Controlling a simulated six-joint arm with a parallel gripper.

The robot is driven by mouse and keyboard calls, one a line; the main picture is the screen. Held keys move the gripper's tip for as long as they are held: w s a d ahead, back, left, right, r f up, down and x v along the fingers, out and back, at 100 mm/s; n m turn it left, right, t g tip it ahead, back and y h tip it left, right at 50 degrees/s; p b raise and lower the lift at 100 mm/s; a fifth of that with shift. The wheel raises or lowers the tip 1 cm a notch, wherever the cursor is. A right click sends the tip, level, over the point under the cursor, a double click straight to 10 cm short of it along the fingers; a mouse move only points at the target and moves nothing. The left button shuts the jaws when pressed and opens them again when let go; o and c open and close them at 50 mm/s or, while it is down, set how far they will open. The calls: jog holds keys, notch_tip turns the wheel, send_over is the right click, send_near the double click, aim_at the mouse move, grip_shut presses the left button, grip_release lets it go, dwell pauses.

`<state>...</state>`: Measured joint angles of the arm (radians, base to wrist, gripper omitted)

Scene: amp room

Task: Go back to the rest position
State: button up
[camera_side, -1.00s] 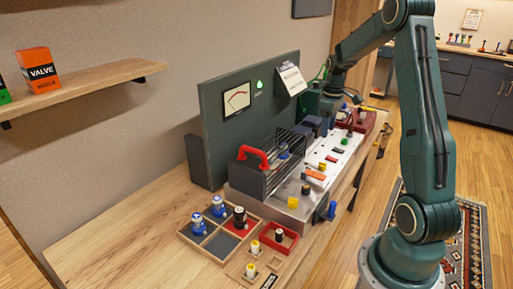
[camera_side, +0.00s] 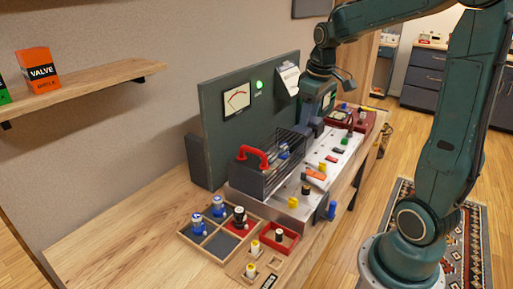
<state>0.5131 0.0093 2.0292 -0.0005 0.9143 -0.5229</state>
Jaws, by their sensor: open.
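My gripper (camera_side: 345,80) is at the end of my dark green arm, raised above the far part of the workbench, to the right of the green panel. It is small in this view; its jaws are apart and I see nothing held. The wrist hangs beside the white paper tag on the panel.
The green panel (camera_side: 222,120) carries a meter and a lit green lamp (camera_side: 259,85). A wire cage with a red handle (camera_side: 253,155), a metal chassis (camera_side: 318,172) with small parts, and a divided wooden tray (camera_side: 210,240) with tubes stand on the bench (camera_side: 110,235). The bench's left part is clear.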

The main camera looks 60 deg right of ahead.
jog(key=s+a+r+t+y, duration=0.1)
jog(key=s+a+r+t, duration=0.2)
jog(key=s+a, duration=1)
jog(key=shift+s+a+t, duration=0.3)
jog(key=shift+s+a, duration=0.1)
jog(key=shift+a, duration=2)
